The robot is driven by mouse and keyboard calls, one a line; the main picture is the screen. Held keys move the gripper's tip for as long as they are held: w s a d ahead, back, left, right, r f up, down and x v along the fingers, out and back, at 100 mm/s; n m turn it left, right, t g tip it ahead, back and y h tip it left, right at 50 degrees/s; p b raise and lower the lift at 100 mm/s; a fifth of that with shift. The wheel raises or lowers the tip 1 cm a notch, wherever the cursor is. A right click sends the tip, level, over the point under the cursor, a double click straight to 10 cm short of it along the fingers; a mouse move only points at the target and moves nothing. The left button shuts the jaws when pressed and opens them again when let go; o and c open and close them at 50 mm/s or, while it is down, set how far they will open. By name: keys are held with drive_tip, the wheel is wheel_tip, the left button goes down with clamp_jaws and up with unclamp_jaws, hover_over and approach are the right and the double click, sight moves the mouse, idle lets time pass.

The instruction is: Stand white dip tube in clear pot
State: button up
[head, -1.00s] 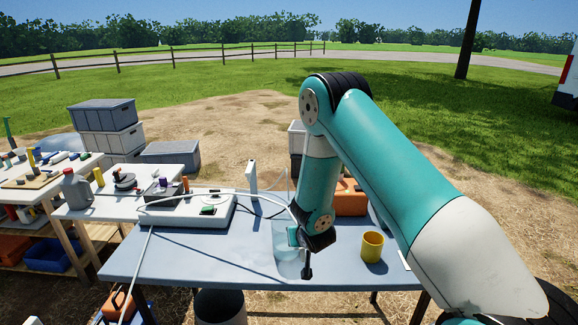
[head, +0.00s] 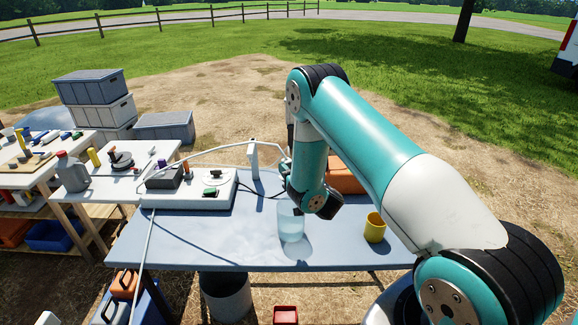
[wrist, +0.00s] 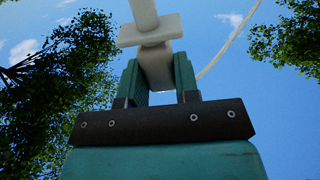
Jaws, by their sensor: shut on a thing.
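My gripper (wrist: 158,75) is shut on the white dip tube (wrist: 145,12), gripping its pale block below a flat collar, with sky and trees behind. A white hose curves away behind it. In the head view the fingers are mostly hidden by my arm, above and behind the clear pot. The clear pot (head: 291,226) stands upright on the blue-grey table (head: 200,255), see-through, just below and left of my wrist. The hose (head: 222,150) arches from the left to my wrist. The tube's lower end cannot be made out.
A yellow cup (head: 375,228) stands right of the pot. A white instrument box (head: 200,198) and a white upright post (head: 253,160) stand at the left and back. An orange case (head: 345,177) is behind my arm. The front left tabletop is clear.

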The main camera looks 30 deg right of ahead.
sight(293, 204)
drive_tip(key=shift+s+d+r+p, duration=0.1)
drive_tip(key=shift+s+d+p, duration=0.2)
drive_tip(key=shift+d, duration=0.35)
wheel_tip(293, 204, down, 6)
drive_tip(key=b, duration=0.4)
drive_tip(key=shift+a+f, duration=0.1)
drive_tip(key=shift+f, duration=0.1)
drive_tip(key=shift+f+b, duration=2.2)
drive_tip(key=shift+f, duration=0.75)
drive_tip(key=shift+f+b, duration=0.7)
drive_tip(key=shift+f, duration=0.25)
idle(0.3)
drive_tip(key=o, duration=0.9)
